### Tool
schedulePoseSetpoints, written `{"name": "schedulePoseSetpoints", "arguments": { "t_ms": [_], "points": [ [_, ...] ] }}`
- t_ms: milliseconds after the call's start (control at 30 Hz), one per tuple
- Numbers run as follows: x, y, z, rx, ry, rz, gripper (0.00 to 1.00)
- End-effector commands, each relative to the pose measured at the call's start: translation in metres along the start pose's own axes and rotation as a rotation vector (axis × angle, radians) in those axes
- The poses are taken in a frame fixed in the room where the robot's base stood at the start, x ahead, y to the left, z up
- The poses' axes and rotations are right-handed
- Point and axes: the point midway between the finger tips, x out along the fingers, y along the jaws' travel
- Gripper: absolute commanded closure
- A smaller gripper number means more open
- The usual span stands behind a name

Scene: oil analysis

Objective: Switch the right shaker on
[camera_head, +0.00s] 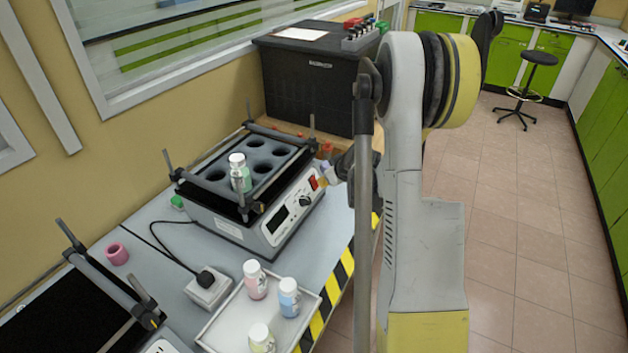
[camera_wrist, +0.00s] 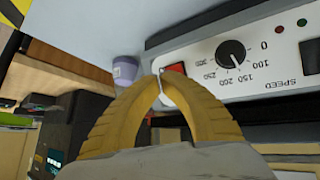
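The right shaker (camera_head: 228,228) stands on the bench in the head view, with a white control panel facing the bench's front edge. Its red switch (camera_head: 314,184) sits at the right end of that panel, beside the dark knob (camera_head: 306,201). In the wrist view the panel appears upside down, and the red switch (camera_wrist: 177,69) is partly hidden behind my fingertips. My gripper (camera_wrist: 159,76) is shut and empty, its yellow fingertips together right at the switch. I cannot tell whether they touch it, or the switch's position. In the head view my arm mostly hides the gripper.
A white-capped bottle (camera_head: 240,176) stands in the shaker's rack. A tray (camera_head: 232,325) with three bottles lies in front, near the striped edge. A second shaker (camera_head: 75,315) is at lower left. A black box (camera_head: 310,85) stands behind. A lavender container (camera_wrist: 125,70) is near my fingers.

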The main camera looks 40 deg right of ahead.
Motion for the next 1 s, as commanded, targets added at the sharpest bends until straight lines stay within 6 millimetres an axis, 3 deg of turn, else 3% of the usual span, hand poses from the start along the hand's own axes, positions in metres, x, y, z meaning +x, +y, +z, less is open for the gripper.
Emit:
{"name": "schedulePoseSetpoints", "arguments": {
  "t_ms": [1000],
  "points": [
    [0.0088,-0.0047,-0.0044,0.000,0.000,0.000,1.00]
  ]
}}
